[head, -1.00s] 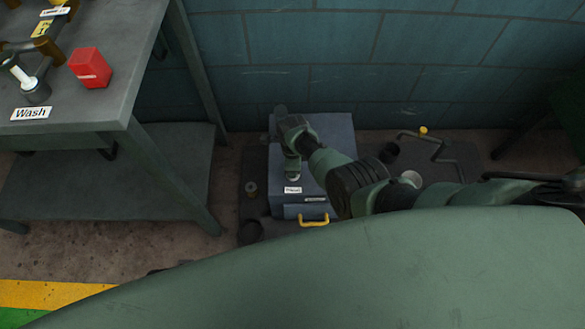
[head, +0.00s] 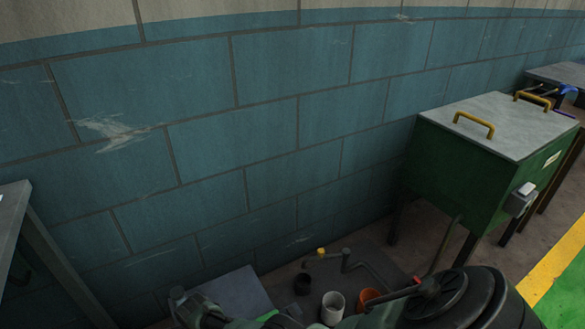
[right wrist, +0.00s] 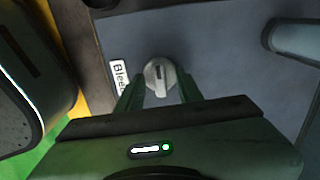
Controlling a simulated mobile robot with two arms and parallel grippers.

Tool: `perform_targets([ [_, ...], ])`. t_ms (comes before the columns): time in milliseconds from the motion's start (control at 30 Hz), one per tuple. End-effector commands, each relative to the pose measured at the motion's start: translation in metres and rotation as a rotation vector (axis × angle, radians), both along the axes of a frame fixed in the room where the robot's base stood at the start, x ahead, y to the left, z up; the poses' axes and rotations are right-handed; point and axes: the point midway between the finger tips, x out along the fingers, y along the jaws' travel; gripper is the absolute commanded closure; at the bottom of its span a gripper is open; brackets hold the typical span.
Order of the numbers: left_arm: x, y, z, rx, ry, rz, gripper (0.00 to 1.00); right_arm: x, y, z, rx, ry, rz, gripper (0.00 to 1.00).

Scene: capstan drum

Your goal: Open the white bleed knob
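The white bleed knob (right wrist: 159,74) is round with a raised grip bar, on a blue-grey face. A white label (right wrist: 119,77) reading "Blee…" lies to its left in the right wrist view. My right gripper (right wrist: 160,88) is open, with its two green fingers on either side of the knob's near part. I cannot tell whether they touch it. In the head view, the top of the blue box (head: 238,292) shows at the bottom edge, with my right arm in front. The knob is out of that view. My left gripper is not in view.
A crank with a yellow knob (head: 322,252), a grey cup (head: 333,306) and an orange cup (head: 368,298) are right of the box. A green cabinet (head: 480,165) with yellow handles stands further right. A tiled wall (head: 210,140) closes the back.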

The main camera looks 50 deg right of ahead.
Motion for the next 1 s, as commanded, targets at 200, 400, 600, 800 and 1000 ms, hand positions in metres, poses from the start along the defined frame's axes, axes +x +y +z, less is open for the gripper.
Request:
perform_targets([
  [200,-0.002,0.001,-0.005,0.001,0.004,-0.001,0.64,0.000,-0.002,-0.002,-0.003,0.000,0.244,0.64],
  [400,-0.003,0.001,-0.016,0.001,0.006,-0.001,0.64,0.000,-0.002,-0.003,-0.004,-0.001,0.559,0.64],
  [600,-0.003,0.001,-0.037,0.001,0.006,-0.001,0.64,0.000,-0.002,-0.007,-0.005,-0.001,0.902,0.64],
  [800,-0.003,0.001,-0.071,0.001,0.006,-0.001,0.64,0.000,-0.002,-0.009,-0.005,0.000,1.225,0.64],
  [1000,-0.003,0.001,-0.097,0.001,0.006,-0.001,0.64,-0.001,-0.001,-0.008,-0.003,0.002,1.432,0.64],
])
